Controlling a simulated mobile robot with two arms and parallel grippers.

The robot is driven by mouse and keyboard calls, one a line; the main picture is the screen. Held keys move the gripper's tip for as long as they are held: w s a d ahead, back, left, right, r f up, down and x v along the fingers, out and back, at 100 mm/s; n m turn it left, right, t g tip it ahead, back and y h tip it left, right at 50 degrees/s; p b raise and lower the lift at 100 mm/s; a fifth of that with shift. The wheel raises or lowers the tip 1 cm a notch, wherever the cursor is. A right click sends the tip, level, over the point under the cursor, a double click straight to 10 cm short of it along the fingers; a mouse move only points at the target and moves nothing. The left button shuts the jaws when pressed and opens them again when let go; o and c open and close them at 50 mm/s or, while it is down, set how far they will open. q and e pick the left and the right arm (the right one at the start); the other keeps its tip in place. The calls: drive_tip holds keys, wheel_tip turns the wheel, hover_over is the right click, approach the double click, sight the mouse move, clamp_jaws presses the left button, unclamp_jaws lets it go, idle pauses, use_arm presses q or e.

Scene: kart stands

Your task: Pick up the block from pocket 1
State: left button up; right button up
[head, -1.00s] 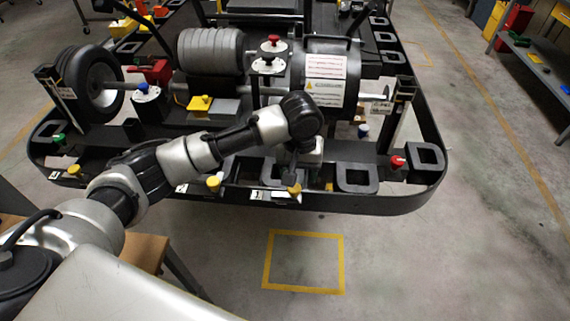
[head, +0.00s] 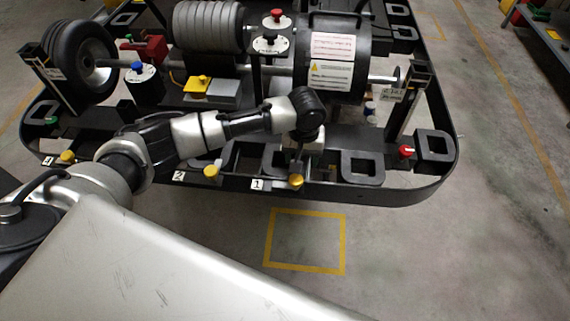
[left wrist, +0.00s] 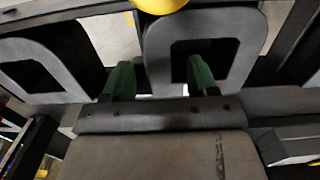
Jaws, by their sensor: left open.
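Pocket 1, marked by the white "1" label (head: 257,184) and a yellow knob (head: 296,181), is on the kart's near edge. A dark grey square ring (head: 275,163) stands there, partly hidden by my arm; it also shows in the left wrist view (left wrist: 253,50). I cannot tell whether this ring is the block or part of the pocket. My left gripper (head: 303,158) points down over the ring's right side. In the left wrist view its green fingertips (left wrist: 160,78) are apart, one over the ring's opening, the other over the gap beside it. Nothing is held. My right gripper is out of view.
Another dark ring (head: 362,167) stands to the right, then a red knob (head: 405,151). A drum (head: 332,60) and a grey roller (head: 208,25) rise behind my arm. Pocket 2's label (head: 178,176) is to the left. A yellow floor square (head: 305,270) lies in front of the kart.

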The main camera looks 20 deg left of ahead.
use_arm(q)
drive_tip(key=shift+f, duration=1.4)
clamp_jaws()
